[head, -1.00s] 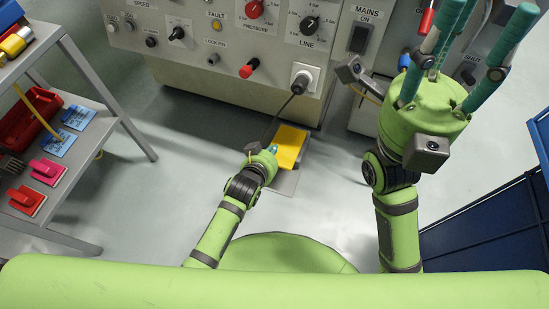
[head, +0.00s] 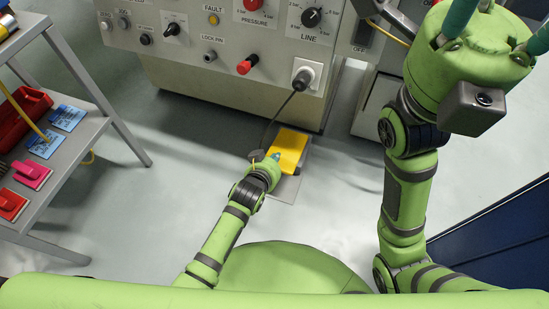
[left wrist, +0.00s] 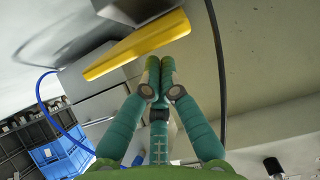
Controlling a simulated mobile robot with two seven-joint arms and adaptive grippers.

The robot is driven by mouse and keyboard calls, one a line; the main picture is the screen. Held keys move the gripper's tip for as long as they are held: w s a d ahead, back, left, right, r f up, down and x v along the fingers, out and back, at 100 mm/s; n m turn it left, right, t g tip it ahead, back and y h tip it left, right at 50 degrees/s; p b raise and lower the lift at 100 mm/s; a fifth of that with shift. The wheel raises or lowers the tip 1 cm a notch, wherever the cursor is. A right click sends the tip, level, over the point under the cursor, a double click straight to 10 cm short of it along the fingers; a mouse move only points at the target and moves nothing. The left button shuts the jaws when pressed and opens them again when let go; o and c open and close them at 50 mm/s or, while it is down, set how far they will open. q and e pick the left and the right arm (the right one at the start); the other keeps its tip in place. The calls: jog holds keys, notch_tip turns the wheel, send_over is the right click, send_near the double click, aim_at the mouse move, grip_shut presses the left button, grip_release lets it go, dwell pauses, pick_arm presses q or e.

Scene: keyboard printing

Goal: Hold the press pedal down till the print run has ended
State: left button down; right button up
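The yellow press pedal (head: 289,149) is on the floor in front of the machine. It also shows in the left wrist view (left wrist: 135,45) as a slanted yellow plate. My left gripper (head: 276,158) is low at the pedal's near left edge. In the left wrist view its teal fingers (left wrist: 160,75) are closed together, with the tips close to the pedal's edge. I cannot tell whether they touch it or how far the pedal is pressed. My right gripper (head: 497,25) is raised at the upper right, its fingers spread and partly cut off by the frame.
The machine's panel (head: 185,50) has knobs, a red-tipped lever (head: 244,67) and a plugged black cable (head: 288,103) hanging near my left gripper. A grey shelf (head: 95,125) with red and pink tools stands left. A dark blue container (head: 490,245) is at right.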

pick_arm(q)
jog(key=shift+s+a+f, duration=0.1)
jog(key=shift+s+f, duration=0.15)
jog(key=shift+f, duration=0.3)
jog(key=shift+s+a+f, duration=0.1)
jog(key=shift+s+f, duration=0.15)
jog(key=shift+f, duration=0.3)
dwell(6.9)
